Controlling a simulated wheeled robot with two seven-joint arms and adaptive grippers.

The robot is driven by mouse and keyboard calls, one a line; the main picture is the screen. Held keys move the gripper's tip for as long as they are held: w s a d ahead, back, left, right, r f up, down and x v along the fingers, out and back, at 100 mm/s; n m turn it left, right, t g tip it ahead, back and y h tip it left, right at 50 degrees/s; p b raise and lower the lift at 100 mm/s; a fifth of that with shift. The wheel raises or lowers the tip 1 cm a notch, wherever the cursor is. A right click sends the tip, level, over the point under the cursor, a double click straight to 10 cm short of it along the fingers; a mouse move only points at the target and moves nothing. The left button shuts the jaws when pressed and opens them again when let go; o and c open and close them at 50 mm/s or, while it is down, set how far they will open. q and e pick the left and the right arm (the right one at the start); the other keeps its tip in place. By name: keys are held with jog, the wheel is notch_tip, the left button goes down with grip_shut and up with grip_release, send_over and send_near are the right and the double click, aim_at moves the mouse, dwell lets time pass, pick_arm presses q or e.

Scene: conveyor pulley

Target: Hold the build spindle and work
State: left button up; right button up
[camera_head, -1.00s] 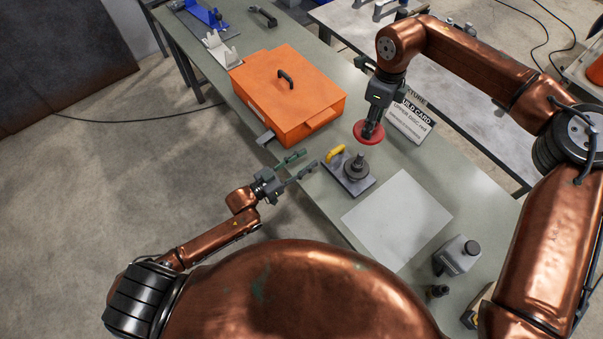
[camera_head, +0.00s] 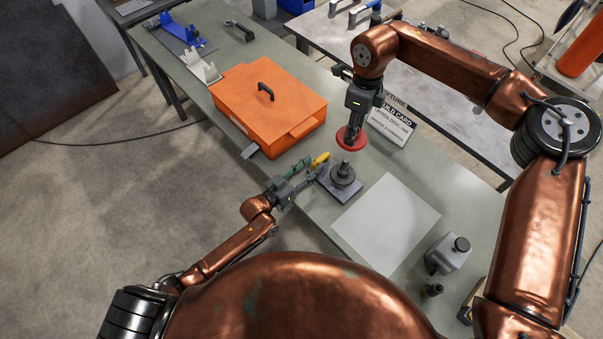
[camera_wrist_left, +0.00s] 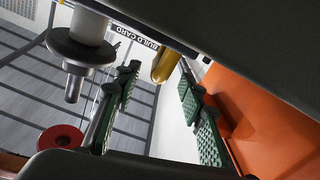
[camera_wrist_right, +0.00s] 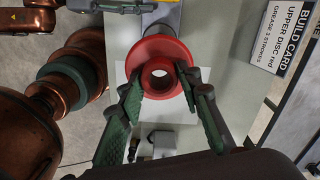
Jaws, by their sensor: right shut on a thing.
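The build spindle (camera_head: 343,172) is a dark grey stepped post on a grey base plate near the bench's front edge. A yellow handle (camera_head: 320,158) stands at its left. My left gripper (camera_head: 313,167) is open beside the fixture. In the left wrist view, the yellow handle (camera_wrist_left: 166,62) shows in the gap between its fingertips, and contact cannot be told. The spindle (camera_wrist_left: 80,50) is at upper left there. My right gripper (camera_head: 350,132) is shut on a red disc (camera_head: 351,140), held above and behind the spindle. The disc's central hole (camera_wrist_right: 159,76) shows in the right wrist view.
An orange case (camera_head: 268,105) with a black handle stands left of the fixture. A build card (camera_head: 392,124) reads upper disc red. Blue and white stands sit at the bench's far left.

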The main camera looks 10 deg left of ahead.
pick_arm(q)
jog(key=shift+w+d, duration=0.45)
jog(key=shift+w, duration=0.1)
jog(key=shift+c, duration=0.3)
grip_shut()
dwell(0.3)
jog(key=c, duration=0.8)
grip_release()
jog(key=shift+a, duration=0.1)
grip_shut()
